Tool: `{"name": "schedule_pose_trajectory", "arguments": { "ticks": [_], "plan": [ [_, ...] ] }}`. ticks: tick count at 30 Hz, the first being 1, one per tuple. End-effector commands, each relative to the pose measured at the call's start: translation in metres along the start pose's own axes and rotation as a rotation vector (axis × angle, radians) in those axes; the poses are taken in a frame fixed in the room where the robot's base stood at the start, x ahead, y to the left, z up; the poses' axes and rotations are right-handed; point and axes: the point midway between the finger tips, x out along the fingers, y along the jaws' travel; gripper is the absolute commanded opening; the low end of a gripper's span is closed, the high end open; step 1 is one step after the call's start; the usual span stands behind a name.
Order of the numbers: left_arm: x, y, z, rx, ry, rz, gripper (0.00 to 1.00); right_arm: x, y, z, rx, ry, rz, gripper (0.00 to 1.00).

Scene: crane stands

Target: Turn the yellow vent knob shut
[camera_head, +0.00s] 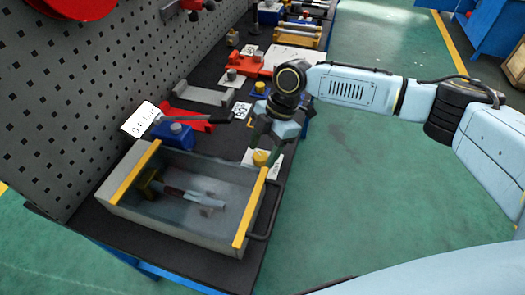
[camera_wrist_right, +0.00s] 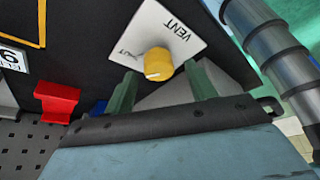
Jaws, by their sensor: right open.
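The yellow vent knob (camera_head: 261,158) sits on a white plate at the right edge of the bench. The wrist view shows the knob (camera_wrist_right: 158,62) on the plate (camera_wrist_right: 172,28), which is lettered VENT, with smaller lettering left of the knob. A pale mark is on the knob's lower side. My right gripper (camera_head: 264,148) points down just over the knob. In the wrist view its two green fingers (camera_wrist_right: 163,82) are apart, one on each side of the knob's near edge, with nothing held; contact cannot be told. My left gripper is out of view.
A grey bin (camera_head: 185,220) with yellow rims and a dark handle stands in front of the knob. A blue block (camera_head: 174,134) and red part lie left. A perforated panel (camera_head: 90,90) borders the left; open green floor (camera_head: 350,220) lies right.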

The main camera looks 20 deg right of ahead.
Motion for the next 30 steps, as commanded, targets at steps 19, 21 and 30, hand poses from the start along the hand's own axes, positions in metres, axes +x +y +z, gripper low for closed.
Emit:
{"name": "schedule_pose_trajectory", "arguments": {
  "ticks": [19, 21, 30],
  "plan": [
    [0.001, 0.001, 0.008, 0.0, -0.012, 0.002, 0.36, 0.01, 0.0, 0.001, 0.001, -0.001, 0.0, 0.27],
    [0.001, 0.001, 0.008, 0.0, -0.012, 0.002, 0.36, 0.01, 0.0, 0.001, 0.001, -0.001, -0.001, 0.18],
    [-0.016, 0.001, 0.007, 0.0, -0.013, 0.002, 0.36, 0.008, -0.002, -0.001, 0.062, 0.0, 0.022, 0.11]
  ]
}}
